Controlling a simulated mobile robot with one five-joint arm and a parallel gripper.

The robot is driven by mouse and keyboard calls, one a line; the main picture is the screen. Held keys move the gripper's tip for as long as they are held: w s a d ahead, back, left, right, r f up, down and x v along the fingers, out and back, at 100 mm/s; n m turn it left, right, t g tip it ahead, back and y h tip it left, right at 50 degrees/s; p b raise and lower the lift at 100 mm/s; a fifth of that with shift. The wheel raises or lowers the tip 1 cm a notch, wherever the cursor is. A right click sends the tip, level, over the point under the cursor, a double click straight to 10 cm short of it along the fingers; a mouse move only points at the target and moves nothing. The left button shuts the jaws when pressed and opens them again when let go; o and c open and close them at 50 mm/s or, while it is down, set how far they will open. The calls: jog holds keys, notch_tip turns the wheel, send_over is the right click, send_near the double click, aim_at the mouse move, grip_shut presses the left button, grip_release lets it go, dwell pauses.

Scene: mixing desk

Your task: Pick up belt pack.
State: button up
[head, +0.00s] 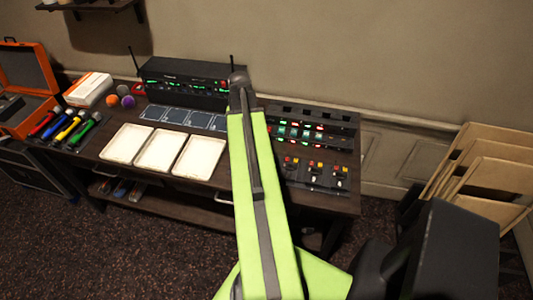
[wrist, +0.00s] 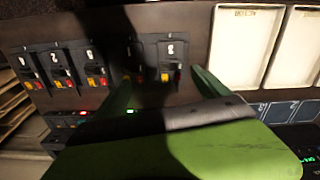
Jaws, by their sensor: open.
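Several black belt packs with red and yellow buttons lie in a row at the desk's right front. In the head view, one belt pack (head: 340,177) is at the right end of the row. In the wrist view, a belt pack marked 3 (wrist: 171,50) lies just beyond my gripper (wrist: 158,84), between the lines of its fingers. My gripper's green fingers are spread, with nothing seen held between them. A dark shadow covers the area left of that pack and partly hides its neighbour. In the head view my arm hides my gripper and part of the row.
Behind stand a black receiver (head: 185,82) with antennas and a lit charging rack (head: 315,133). Coloured handheld microphones (head: 67,129) and an orange case (head: 27,70) are at far left.

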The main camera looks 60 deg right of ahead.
jog(key=s+d+r+m+p, duration=0.1)
jog(key=s+d+r+m, duration=0.1)
jog(key=s+d, duration=0.4)
jog(key=f+b, duration=1.7)
jog(key=b, duration=0.1)
jog(key=shift+s+a+f, duration=0.2)
jog(key=shift+f, duration=0.2)
jog(key=shift+r, duration=0.2)
jog(key=c, duration=1.7)
notch_tip(320, 180, up, 4)
jog(key=p, duration=0.4)
jog(key=shift+r+p, duration=0.15)
jog(key=shift+p, duration=0.2)
jog(key=s+d+r+p, duration=0.1)
jog(key=s+r+p, duration=0.1)
jog(key=s, duration=0.1)
jog(key=s+d+r+p, duration=0.2)
jog(key=s, duration=0.2)
jog(key=s+d+r+p, duration=0.1)
jog(key=s+r+p, duration=0.1)
jog(key=s, duration=0.1)
jog(key=shift+s+d+r+p, duration=0.25)
jog(key=shift+s+r+p, duration=0.1)
jog(key=shift+s, duration=0.05)
jog(key=shift+w, duration=0.15)
